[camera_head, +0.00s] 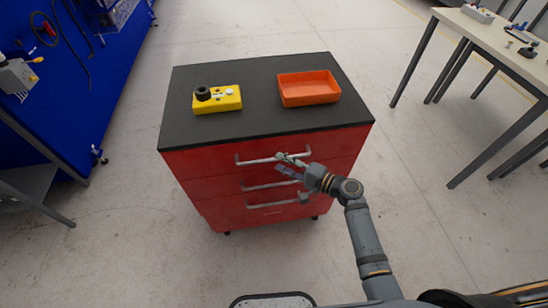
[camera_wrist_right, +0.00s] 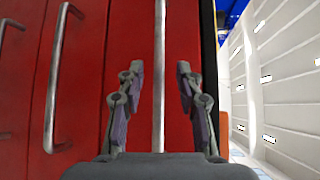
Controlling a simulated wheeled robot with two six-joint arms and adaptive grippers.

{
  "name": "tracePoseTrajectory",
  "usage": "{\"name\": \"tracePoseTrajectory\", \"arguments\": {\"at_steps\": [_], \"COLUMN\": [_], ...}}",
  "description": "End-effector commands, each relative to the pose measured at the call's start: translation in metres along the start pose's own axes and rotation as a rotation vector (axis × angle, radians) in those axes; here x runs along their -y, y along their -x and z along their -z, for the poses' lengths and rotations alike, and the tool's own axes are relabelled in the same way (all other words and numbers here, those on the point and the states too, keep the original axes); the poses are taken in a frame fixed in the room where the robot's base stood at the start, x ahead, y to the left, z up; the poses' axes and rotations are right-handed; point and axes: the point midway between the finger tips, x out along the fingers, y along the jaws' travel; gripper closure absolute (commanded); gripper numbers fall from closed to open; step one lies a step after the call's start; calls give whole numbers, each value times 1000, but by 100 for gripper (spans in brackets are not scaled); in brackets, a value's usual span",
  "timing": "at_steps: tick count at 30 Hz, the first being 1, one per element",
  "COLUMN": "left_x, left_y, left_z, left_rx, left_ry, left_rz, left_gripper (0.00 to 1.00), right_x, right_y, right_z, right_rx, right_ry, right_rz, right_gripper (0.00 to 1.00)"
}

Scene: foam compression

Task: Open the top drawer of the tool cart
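The red tool cart (camera_head: 190,165) has a black top and three drawer fronts, each with a silver bar handle. All the drawers look shut. The top drawer handle (camera_head: 255,160) is the highest bar; in the right wrist view it runs upright between my fingers (camera_wrist_right: 160,75). My right gripper (camera_head: 284,164) is in front of the top drawer, with its two fingers (camera_wrist_right: 160,85) spread apart on either side of that handle. I see no finger touching the bar. My left gripper is not in view.
On the cart top (camera_head: 258,110) are a yellow block with a black knob (camera_head: 228,99) and an orange tray (camera_head: 308,88). The lower handles (camera_head: 270,185) are just below my gripper. A workbench (camera_head: 495,45) stands at right, a blue panel (camera_head: 60,100) at left. The floor around the cart is clear.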

Motion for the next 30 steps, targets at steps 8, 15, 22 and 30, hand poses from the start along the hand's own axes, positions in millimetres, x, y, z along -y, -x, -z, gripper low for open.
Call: {"name": "tracePoseTrajectory", "arguments": {"at_steps": [8, 15, 22, 30], "left_x": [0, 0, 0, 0], "left_y": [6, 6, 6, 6], "left_z": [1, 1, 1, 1], "left_rx": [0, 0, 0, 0], "left_ry": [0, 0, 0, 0], "left_rz": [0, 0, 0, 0], "left_gripper": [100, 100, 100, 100], "right_x": [0, -1, -1, -1], "right_y": [-37, -40, -40, -39], "right_z": [0, 0, 0, 0], "right_rx": [0, 0, 0, 0], "right_ry": [0, 1, 1, 0], "right_rz": [-1, -2, -2, -2], "right_gripper": [64, 64, 88, 100]}}
